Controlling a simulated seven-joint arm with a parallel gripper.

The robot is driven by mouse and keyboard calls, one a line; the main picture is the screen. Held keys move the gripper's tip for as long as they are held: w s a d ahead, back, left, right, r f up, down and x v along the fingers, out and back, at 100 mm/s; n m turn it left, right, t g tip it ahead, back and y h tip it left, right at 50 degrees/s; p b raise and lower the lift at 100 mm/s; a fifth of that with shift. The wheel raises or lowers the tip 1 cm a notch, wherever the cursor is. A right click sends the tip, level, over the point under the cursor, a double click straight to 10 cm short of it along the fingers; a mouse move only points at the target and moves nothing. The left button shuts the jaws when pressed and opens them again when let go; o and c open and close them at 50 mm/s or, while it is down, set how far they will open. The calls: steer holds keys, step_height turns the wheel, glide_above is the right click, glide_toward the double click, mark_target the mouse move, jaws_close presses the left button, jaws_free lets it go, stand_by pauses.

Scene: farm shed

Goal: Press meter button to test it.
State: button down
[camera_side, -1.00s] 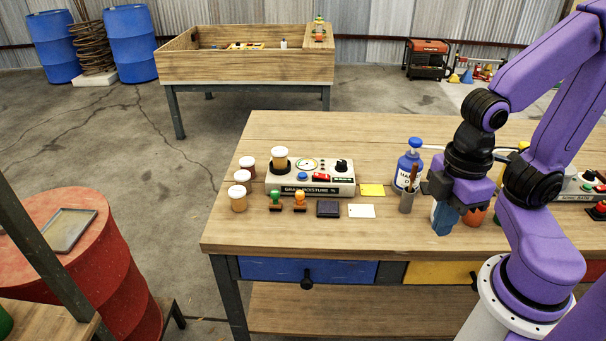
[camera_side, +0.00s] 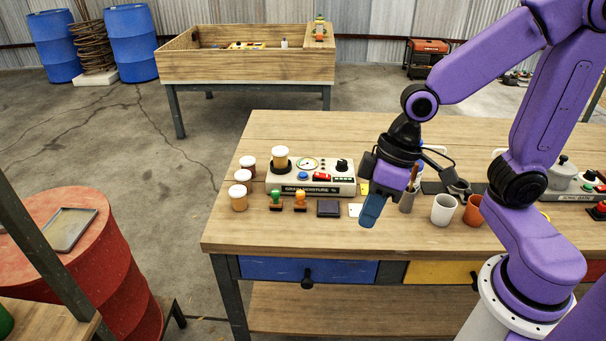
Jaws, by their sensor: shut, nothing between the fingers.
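The grain moisture meter (camera_side: 330,187) is a pale box on the wooden workbench, left of my gripper. Its top carries a blue button (camera_side: 303,176), a round dial (camera_side: 307,164), a red display (camera_side: 321,177) and a black knob (camera_side: 342,165). A lidded sample cup (camera_side: 280,154) sits on its left end. My gripper (camera_side: 371,216) points down, shut and empty, to the right of the meter and nearer the front edge. It is apart from the button and partly covers the white card (camera_side: 355,210).
Left of the meter stand several sample jars (camera_side: 239,197). In front lie a green stamp (camera_side: 276,199), an orange stamp (camera_side: 300,201) and a black ink pad (camera_side: 328,208). A white cup (camera_side: 443,209) and a terracotta pot (camera_side: 473,210) stand right. The bench front is clear.

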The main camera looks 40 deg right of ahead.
steer(key=w+a+m+t+y, duration=0.15)
steer(key=w+m, duration=0.35)
steer(key=w, duration=0.6)
steer(key=m+t+h, duration=0.6)
steer(key=m+t, duration=0.1)
steer(key=m, duration=0.6)
glide_above(305, 175)
steer(key=shift+f+g, duration=0.25)
steer(key=shift+f, duration=0.75)
steer(key=shift+f, duration=0.1)
steer(key=shift+f, duration=4.3)
steer(key=shift+s+f, duration=0.1)
steer(key=shift+f, duration=0.05)
steer(key=shift+f, duration=0.3)
